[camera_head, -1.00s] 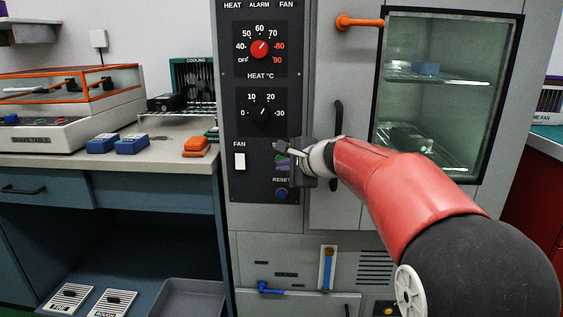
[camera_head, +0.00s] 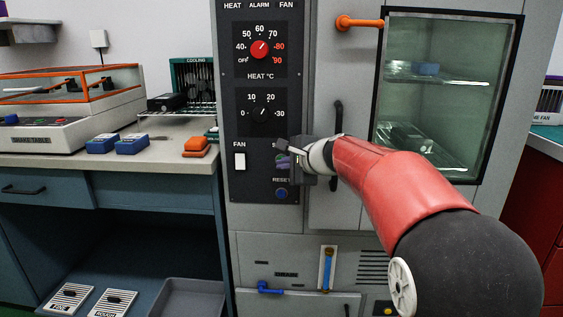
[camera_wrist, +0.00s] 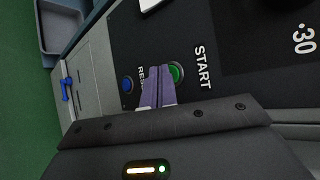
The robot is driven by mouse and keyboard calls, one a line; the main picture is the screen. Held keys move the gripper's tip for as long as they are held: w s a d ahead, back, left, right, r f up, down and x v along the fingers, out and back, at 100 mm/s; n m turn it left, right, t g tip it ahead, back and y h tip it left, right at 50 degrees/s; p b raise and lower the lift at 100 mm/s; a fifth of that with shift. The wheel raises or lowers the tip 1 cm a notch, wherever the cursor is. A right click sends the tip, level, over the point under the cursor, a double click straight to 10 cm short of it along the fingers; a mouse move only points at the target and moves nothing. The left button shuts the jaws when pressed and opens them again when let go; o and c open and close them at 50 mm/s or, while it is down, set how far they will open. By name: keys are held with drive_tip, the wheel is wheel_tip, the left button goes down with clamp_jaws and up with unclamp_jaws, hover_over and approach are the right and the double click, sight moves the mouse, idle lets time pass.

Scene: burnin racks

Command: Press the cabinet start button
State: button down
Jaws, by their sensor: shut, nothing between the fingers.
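The green START button (camera_wrist: 177,73) sits on the cabinet's black control panel (camera_head: 257,184), with its START label beside it in the wrist view. My gripper (camera_wrist: 159,72) is shut and empty, its purple-grey fingertips pointing at the panel. In the wrist view the tips overlap the button's edge, on the side towards RESET. I cannot tell whether they touch it. In the head view my gripper (camera_head: 281,161) is in front of the panel's lower right and mostly hides the button.
The blue RESET button (camera_head: 281,193) is just below START. A white FAN switch (camera_head: 240,161) is to the left, and a dial (camera_head: 263,115) is above. A black door handle (camera_head: 339,118) stands right of the panel. The bench (camera_head: 165,157) is at the left.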

drive_tip(key=shift+w, duration=0.3)
drive_tip(key=shift+s, duration=0.15)
idle(0.4)
drive_tip(key=shift+s+b, duration=0.3)
drive_tip(key=shift+s, duration=0.4)
drive_tip(key=shift+s+a+b, duration=0.15)
drive_tip(key=shift+s+b, duration=0.45)
drive_tip(key=shift+s, duration=1.95)
drive_tip(key=s+d+f+n+g+h, duration=0.1)
drive_tip(key=s+d+f+n, duration=0.3)
drive_tip(key=s, duration=0.7)
drive_tip(key=s+d+f+n+g+h+p, duration=0.1)
drive_tip(key=s+d+f+n+g+h, duration=0.1)
drive_tip(key=s+d+f+n+h, duration=0.2)
drive_tip(key=s+d+f+n+g+h+p, duration=0.1)
drive_tip(key=s+d+f+n+h, duration=0.2)
drive_tip(key=s+d, duration=0.6)
drive_tip(key=s+f+n, duration=0.2)
drive_tip(key=s+n, duration=0.1)
drive_tip(key=s, duration=0.6)
drive_tip(key=shift+g, duration=0.3)
